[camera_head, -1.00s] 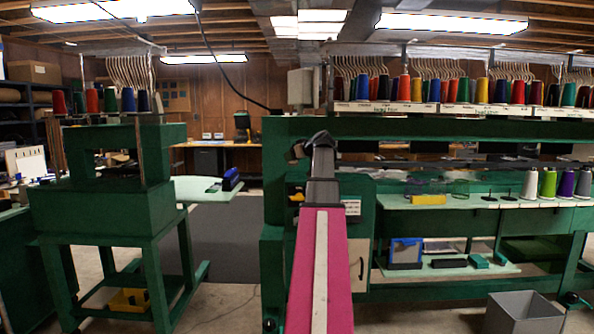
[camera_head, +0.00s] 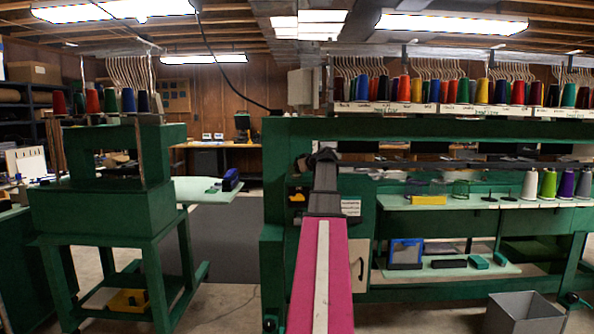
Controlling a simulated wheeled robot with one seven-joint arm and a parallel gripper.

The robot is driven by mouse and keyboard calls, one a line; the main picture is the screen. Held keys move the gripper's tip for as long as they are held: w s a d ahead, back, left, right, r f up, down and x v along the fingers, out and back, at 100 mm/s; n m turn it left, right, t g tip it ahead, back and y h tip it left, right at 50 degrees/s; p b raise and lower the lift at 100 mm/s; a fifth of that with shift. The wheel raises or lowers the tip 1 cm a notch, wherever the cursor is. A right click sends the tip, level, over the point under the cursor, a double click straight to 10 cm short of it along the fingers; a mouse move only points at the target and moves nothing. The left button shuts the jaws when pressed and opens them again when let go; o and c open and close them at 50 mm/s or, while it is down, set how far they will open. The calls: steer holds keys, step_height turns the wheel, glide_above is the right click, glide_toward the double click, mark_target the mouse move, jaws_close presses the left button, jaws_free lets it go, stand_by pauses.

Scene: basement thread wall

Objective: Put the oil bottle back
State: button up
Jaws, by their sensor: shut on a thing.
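My pink and grey arm reaches forward up the middle of the view, in front of the green machine (camera_head: 276,180). At its far end is my dark gripper (camera_head: 318,158), at the height of the machine's upper beam. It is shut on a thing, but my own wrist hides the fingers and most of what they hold. I cannot make out the oil bottle for certain. A small yellow thing (camera_head: 297,197) shows in a dark recess of the machine, just left of my arm.
A green shelf (camera_head: 395,203) to the right holds a yellow box (camera_head: 428,200) and several thread cones (camera_head: 548,184). A smaller green machine (camera_head: 105,205) stands left. The floor between the machines is clear.

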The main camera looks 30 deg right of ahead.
steer(key=o, duration=0.9)
steer(key=shift+o, duration=0.2)
steer(key=v, duration=1.2)
steer(key=shift+r, duration=0.1)
